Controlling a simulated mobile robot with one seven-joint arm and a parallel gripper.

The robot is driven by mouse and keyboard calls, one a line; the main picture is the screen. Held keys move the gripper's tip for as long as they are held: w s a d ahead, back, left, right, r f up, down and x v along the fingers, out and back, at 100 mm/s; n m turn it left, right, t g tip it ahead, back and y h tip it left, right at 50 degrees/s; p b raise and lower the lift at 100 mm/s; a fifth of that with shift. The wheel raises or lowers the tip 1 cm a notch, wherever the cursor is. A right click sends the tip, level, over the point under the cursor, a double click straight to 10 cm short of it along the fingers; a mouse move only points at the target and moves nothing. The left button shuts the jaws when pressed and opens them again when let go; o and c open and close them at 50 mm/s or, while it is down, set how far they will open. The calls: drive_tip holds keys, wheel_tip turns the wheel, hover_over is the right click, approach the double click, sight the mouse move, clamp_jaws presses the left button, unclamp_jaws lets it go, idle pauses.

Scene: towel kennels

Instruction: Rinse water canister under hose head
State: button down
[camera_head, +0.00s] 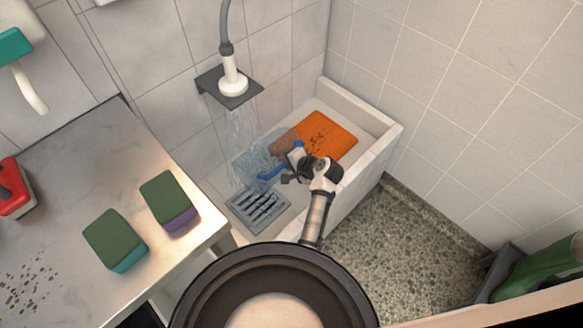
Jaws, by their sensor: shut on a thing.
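The white hose head (233,86) hangs over the grey wall plate, and water falls from it into the basin. My gripper (284,163) reaches into the basin, just right of the falling water. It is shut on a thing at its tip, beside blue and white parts. A pale blue, see-through shape (258,157) lies at the tip and under the stream. It looks like the water canister, but water and gripper partly hide it, and I cannot tell its outline or tilt.
The pale basin (361,165) has a grey drain grate (259,206) and an orange sheet (328,138) with dark specks. Left, a counter (75,190) holds two green sponges (115,240) and a red item (14,188). A green thing (540,268) stands lower right.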

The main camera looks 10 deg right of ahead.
drive_tip(key=shift+w+a+b, duration=0.7)
drive_tip(key=shift+w+a, duration=0.6)
drive_tip(key=shift+w, duration=0.5)
drive_tip(key=shift+w+a+b, duration=0.7)
drive_tip(key=shift+w+a, duration=0.65)
drive_tip(key=shift+w, duration=0.5)
drive_tip(key=shift+w+a+b, duration=0.7)
drive_tip(key=shift+w+a, duration=0.6)
drive_tip(key=shift+w, duration=0.5)
drive_tip(key=shift+a+r, duration=0.1)
drive_tip(key=shift+s+a+p, duration=1.2)
drive_tip(key=shift+a+p, duration=0.2)
drive_tip(key=shift+a, duration=0.1)
